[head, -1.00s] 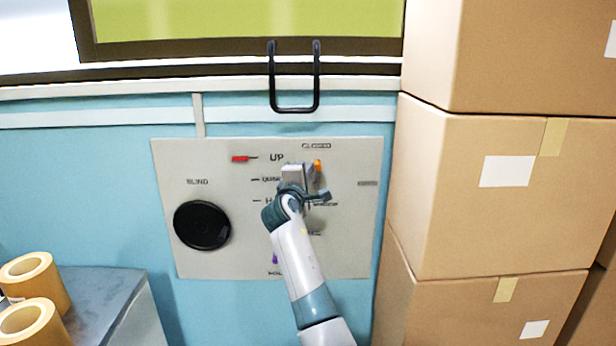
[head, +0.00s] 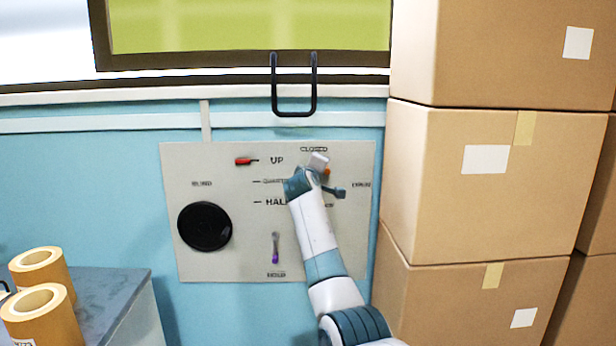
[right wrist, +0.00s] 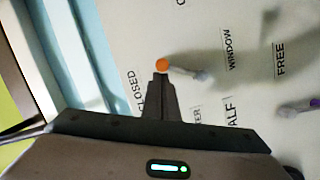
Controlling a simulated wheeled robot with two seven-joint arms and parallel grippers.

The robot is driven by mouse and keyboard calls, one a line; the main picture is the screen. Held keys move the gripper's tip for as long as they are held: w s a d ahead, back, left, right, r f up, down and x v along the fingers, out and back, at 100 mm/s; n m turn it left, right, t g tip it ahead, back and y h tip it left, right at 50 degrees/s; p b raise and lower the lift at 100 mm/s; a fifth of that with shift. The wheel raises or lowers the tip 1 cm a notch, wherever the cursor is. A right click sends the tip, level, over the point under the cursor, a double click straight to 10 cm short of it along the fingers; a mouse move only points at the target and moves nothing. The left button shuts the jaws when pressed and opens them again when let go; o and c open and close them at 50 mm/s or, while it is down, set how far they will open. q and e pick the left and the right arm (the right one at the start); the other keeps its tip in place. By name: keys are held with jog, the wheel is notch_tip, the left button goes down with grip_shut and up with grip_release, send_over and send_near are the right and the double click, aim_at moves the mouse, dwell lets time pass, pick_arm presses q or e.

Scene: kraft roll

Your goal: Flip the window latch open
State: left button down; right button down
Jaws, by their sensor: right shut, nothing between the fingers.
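The window latch is a small lever with an orange tip (head: 327,171) on the grey wall panel (head: 225,265). In the right wrist view its orange knob (right wrist: 162,65) lies beside the CLOSED label, and its pale shaft runs right toward the WINDOW label. My right gripper (head: 319,159) is at the panel's upper right, just below the CLOSED label, and partly hides the latch. In the right wrist view the gripper's fingers (right wrist: 160,80) are together and empty, with tips right at the knob; I cannot tell whether they touch it. My left gripper is not in view.
The panel also has a red lever (head: 244,161), a purple-tipped lever (head: 275,249) and a round black knob (head: 204,226). A black U-shaped handle (head: 293,113) hangs above. Stacked cartons (head: 440,190) stand close on the right. Kraft rolls (head: 40,315) sit on a grey surface at lower left.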

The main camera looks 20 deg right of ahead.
aim_at(327, 173)
jog(key=d+m, duration=0.1)
jog(key=d+f+m+y, duration=0.1)
jog(key=m, duration=0.1)
jog(key=shift+s+d+g, duration=0.15)
jog(key=shift+d+g, duration=0.15)
jog(key=shift+d, duration=0.1)
jog(key=d+f+m, duration=0.1)
jog(key=m, duration=0.1)
jog(key=d+f+m+y, duration=0.1)
jog(key=m, duration=0.1)
jog(key=shift+s+d+f+m+y, duration=0.1)
jog(key=shift+s+f+m+y, duration=0.05)
jog(key=shift+s+m+y, duration=0.2)
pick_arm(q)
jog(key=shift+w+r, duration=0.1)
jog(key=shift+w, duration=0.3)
pick_arm(e)
jog(key=shift+s+d+f+m+y, duration=0.15)
jog(key=shift+f+m+y, duration=0.1)
jog(key=shift+f+m, duration=0.15)
jog(key=shift+w+d+f+m+y, duration=0.15)
jog(key=shift+f+m+y, duration=0.1)
jog(key=shift+m, duration=0.2)
jog(key=shift+s, duration=0.15)
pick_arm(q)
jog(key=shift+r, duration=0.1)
